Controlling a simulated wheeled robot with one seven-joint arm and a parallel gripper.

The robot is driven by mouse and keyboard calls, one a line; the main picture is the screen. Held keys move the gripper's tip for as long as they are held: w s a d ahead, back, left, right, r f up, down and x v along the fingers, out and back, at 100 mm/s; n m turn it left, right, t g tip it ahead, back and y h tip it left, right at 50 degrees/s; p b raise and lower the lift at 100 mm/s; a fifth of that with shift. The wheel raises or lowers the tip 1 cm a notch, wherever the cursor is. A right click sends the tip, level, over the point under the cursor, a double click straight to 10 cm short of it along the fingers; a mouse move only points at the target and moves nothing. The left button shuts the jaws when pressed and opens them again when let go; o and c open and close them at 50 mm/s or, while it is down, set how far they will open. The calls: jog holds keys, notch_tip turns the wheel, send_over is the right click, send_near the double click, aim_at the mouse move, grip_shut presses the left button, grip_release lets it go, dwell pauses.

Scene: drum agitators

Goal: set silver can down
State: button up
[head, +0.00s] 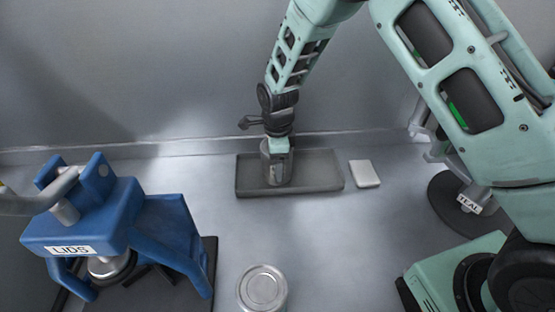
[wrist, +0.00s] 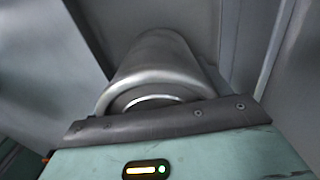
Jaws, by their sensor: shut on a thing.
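A silver can (head: 276,172) is in my gripper (head: 277,148), over the middle of a shallow dark grey tray (head: 318,172) in the head view. The can looks upright, with its lower end within the tray's outline. I cannot tell whether its base touches the tray floor. In the wrist view the can (wrist: 155,62) lies against the dark edge of my gripper (wrist: 160,118), its rounded metal side and end rim showing. My gripper is shut on the can; its fingertips are mostly hidden.
A second silver can (head: 262,288) stands at the front middle. A blue machine labelled LIDS (head: 120,230) is at the left. A small white block (head: 364,174) lies right of the tray. A wall runs behind the tray.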

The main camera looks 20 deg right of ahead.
jog(key=shift+f, duration=0.1)
jog(key=o, duration=1.4)
jog(key=shift+c, duration=0.2)
notch_tip(320, 180, up, 12)
jog(key=b, duration=0.3)
jog(key=shift+s, duration=0.1)
jog(key=s+a+r+n+y, duration=0.1)
jog(key=s+a+r+n, duration=0.15)
jog(key=s+n, duration=0.6)
jog(key=s+a+r+n, duration=0.2)
jog(key=s+r+n, duration=0.1)
jog(key=s+n, duration=0.55)
jog(key=s+d+f+n, duration=0.1)
jog(key=s+d+n, duration=0.1)
jog(key=s+n, duration=0.9)
jog(key=s, duration=0.3)
jog(key=shift+s+d, duration=0.25)
jog(key=shift+s, duration=0.15)
